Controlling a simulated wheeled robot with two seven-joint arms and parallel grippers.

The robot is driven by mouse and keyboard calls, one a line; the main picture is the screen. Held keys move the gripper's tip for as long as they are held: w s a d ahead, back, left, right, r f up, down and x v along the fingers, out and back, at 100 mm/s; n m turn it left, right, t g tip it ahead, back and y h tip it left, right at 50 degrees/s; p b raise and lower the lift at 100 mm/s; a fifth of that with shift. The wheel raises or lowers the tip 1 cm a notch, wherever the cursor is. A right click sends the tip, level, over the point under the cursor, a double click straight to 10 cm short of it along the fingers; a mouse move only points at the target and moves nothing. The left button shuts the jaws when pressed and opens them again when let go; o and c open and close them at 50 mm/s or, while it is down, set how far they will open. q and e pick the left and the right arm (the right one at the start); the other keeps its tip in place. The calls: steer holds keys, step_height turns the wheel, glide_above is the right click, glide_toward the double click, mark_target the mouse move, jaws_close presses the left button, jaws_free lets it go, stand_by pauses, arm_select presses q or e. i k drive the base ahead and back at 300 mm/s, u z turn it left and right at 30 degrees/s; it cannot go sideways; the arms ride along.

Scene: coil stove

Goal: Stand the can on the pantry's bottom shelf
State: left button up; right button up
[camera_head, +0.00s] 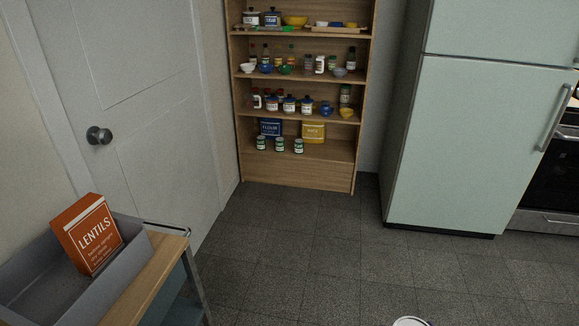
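The pantry (247,168) is an open wooden shelf unit against the back wall. On its bottom shelf (325,149), several small green-and-white cans stand upright in a front row, including a left can (261,143), a middle can (279,145) and a right can (298,147). A blue flour box (270,127) and a yellow box (313,132) stand behind them. A round white-rimmed object (410,321) is cut off by the bottom edge of the view; I cannot tell whether it is a can. Neither of my grippers is in view.
A grey bin (40,279) holding a lentils box (90,235) stands on a wooden-topped cart (150,278) at the lower left. A closed door (130,110) is at left. A pale green fridge (480,150) and an oven (555,165) are at right. The tiled floor before the pantry is clear.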

mark_target(343, 157)
steer(key=z, duration=0.15)
steer(key=i, duration=4.8)
steer(key=u, duration=0.15)
